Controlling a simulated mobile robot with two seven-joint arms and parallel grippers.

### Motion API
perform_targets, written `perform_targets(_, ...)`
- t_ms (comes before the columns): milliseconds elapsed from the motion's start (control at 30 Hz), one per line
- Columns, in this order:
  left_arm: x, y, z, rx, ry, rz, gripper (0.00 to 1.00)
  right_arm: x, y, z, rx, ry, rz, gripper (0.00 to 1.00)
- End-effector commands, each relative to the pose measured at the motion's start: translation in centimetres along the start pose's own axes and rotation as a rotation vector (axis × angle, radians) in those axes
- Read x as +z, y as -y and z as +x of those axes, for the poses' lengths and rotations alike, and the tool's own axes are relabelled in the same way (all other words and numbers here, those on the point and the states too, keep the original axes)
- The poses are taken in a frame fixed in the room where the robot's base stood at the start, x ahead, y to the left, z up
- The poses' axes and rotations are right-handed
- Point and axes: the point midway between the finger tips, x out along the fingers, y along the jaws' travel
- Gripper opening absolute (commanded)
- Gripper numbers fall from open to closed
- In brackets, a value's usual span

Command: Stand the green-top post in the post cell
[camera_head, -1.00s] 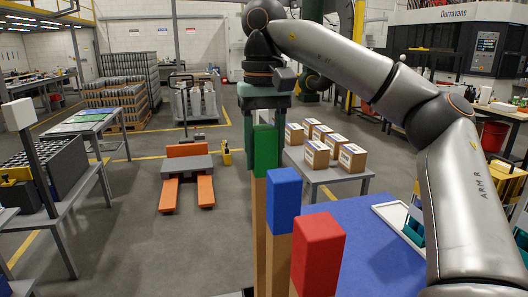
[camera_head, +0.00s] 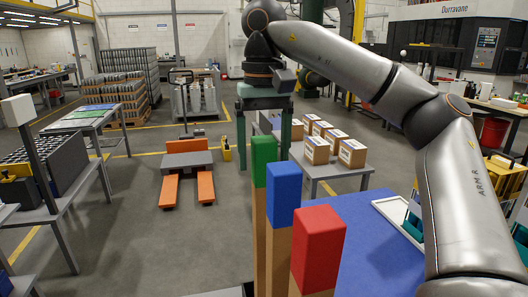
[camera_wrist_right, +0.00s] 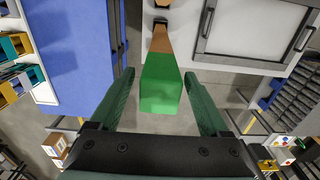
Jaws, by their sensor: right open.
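The green-top post (camera_head: 264,162) is upright, with a wooden shaft under its green block. In the right wrist view its green top (camera_wrist_right: 161,88) lies between the fingers, with a gap on each side. The shaft runs away to a pale surface, where a dark fitting (camera_wrist_right: 161,21) shows around its far end. I cannot tell how it is seated. My right gripper (camera_head: 264,160) is open, its fingers on both sides of the green top; it also shows in the wrist view (camera_wrist_right: 160,76). The post's foot is outside the head view. My left gripper is out of view.
A blue-top post (camera_head: 284,184) and a red-top post (camera_head: 318,246) stand upright close by, nearer to me. A blue mat (camera_head: 385,245) lies to the right. Cartons (camera_head: 352,152) stand on a table behind. Open floor is at the left.

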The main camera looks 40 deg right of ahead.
Motion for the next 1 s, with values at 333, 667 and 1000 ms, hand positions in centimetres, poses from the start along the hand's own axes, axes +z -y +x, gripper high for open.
perform_targets(333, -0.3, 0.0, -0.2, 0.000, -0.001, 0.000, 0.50, 0.0, 0.1, -2.1, 0.001, -0.003, 0.000, 0.80)
perform_targets(667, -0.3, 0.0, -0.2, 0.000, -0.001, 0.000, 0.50, 0.0, 0.0, -6.7, 0.002, -0.005, 0.003, 0.80)
perform_targets(1000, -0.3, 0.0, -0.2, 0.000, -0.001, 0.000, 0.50, 0.0, 0.0, -8.7, 0.001, -0.001, 0.000, 0.80)
